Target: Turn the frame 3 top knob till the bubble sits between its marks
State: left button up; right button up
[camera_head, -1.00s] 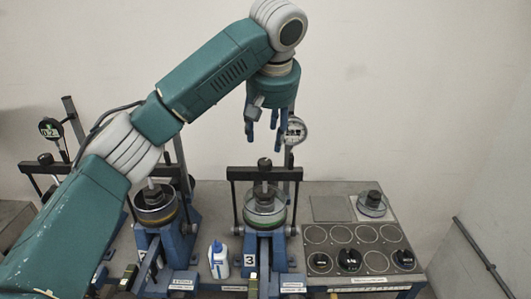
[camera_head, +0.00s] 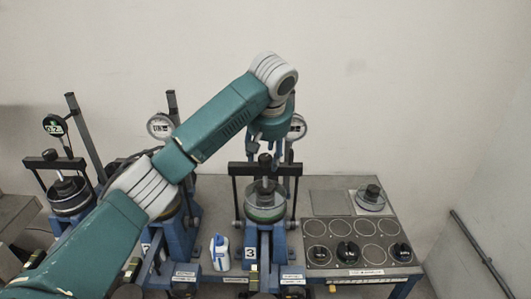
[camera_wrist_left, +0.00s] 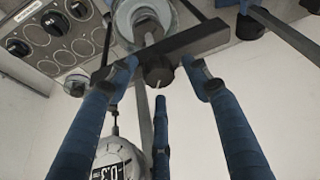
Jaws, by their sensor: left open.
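Frame 3 (camera_head: 250,252) is the blue stand marked "3" at the centre of the head view, with a clear round cell (camera_head: 264,206) under a dark crossbar. Its top knob (camera_head: 265,161) is a small dark cylinder above the crossbar; in the wrist view the knob (camera_wrist_left: 157,72) shows between the fingertips. My left gripper (camera_head: 270,152) is open, pointing down over the knob. In the wrist view the left gripper (camera_wrist_left: 162,78) has its blue fingers spread around the knob, with gaps visible. I cannot make out a bubble or its marks. My right gripper is not in view.
A dial gauge (camera_head: 297,127) stands close behind frame 3. Other frames stand to the left, partly behind my left arm. A white and blue bottle (camera_head: 219,252) stands left of frame 3. A panel with round recesses and black discs (camera_head: 347,253) lies to the right.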

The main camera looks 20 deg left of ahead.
pick_arm(q)
jog(key=shift+w, duration=0.1)
jog(key=c, duration=1.1)
jog(key=m+h, duration=0.1)
jog(key=m, duration=0.3)
jog(key=shift+a, duration=0.2)
jog(key=m+h, duration=0.1)
jog(key=m, duration=0.2)
jog(key=shift+a+m+h, duration=0.1)
jog(key=shift+m+h, duration=0.2)
jog(key=shift+h, duration=0.1)
jog(key=m+h, duration=0.1)
jog(key=m, duration=0.3)
jog(key=shift+h, duration=0.3)
jog(key=shift+m+g+h, duration=0.4)
jog(key=shift+m+g, duration=0.2)
jog(key=shift+m, duration=1.4)
jog(key=o, duration=0.9)
jog(key=shift+o, duration=1)
